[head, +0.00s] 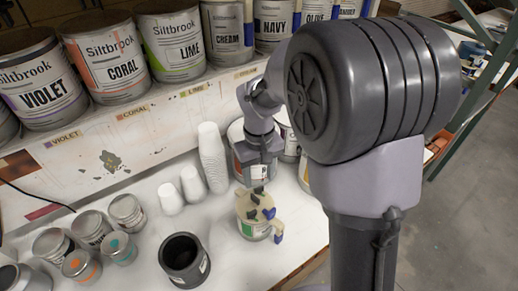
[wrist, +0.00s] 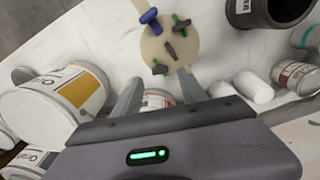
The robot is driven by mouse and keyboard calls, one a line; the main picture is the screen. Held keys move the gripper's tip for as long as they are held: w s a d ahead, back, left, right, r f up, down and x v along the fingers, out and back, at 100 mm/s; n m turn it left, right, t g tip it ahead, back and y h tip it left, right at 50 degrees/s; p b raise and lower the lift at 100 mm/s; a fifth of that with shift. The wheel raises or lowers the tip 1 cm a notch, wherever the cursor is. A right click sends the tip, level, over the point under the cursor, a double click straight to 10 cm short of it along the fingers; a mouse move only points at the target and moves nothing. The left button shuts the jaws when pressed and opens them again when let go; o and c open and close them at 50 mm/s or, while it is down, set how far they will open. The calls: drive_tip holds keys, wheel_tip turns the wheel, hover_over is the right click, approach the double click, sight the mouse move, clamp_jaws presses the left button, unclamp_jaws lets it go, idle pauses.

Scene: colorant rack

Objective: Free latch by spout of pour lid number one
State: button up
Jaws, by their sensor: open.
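The cream pour lid (head: 246,206) sits on a small can with a green label (head: 248,231) on the white bench. Its spout sticks out at the lower right, with a blue part at its end. In the wrist view the round lid (wrist: 183,50) has its spout at the top edge. A blue latch (wrist: 149,16) lies by the spout. Dark latches with green ends (wrist: 160,68) sit elsewhere on the rim, and a dark piece (wrist: 169,51) is near the middle. My gripper (wrist: 160,88) is open and empty, pointing down above the lid, apart from the blue latch.
A black container (head: 184,262) stands left of the can. White cup stacks (head: 212,158) and larger cans (head: 240,150) stand behind it. Small cans (head: 92,228) cluster at the left. A shelf of labelled paint cans (head: 104,57) runs along the back.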

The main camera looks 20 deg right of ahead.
sight(260, 188)
wheel_tip(260, 188, up, 13)
drive_tip(key=p, duration=0.3)
drive_tip(key=shift+c, duration=0.9)
drive_tip(key=d+m, duration=0.1)
drive_tip(key=m, duration=0.1)
drive_tip(key=d+m+y, duration=0.1)
drive_tip(key=m, duration=0.2)
drive_tip(key=d+f+m, duration=0.1)
drive_tip(key=m, duration=0.2)
drive_tip(key=shift+d+g+y, duration=0.1)
drive_tip(key=shift+g+y, duration=0.3)
drive_tip(key=shift+c, duration=1.2)
drive_tip(key=w+d+m+y, duration=0.1)
drive_tip(key=d+m+y, duration=0.25)
drive_tip(key=m, duration=0.65)
drive_tip(key=shift+h, duration=0.45)
drive_tip(key=b+x, duration=0.4)
drive_tip(key=x, duration=1.3)
drive_tip(key=shift+w+d+f+b, duration=0.1)
drive_tip(key=shift+d+f+b, duration=0.05)
drive_tip(key=shift+f+b, duration=0.2)
clamp_jaws()
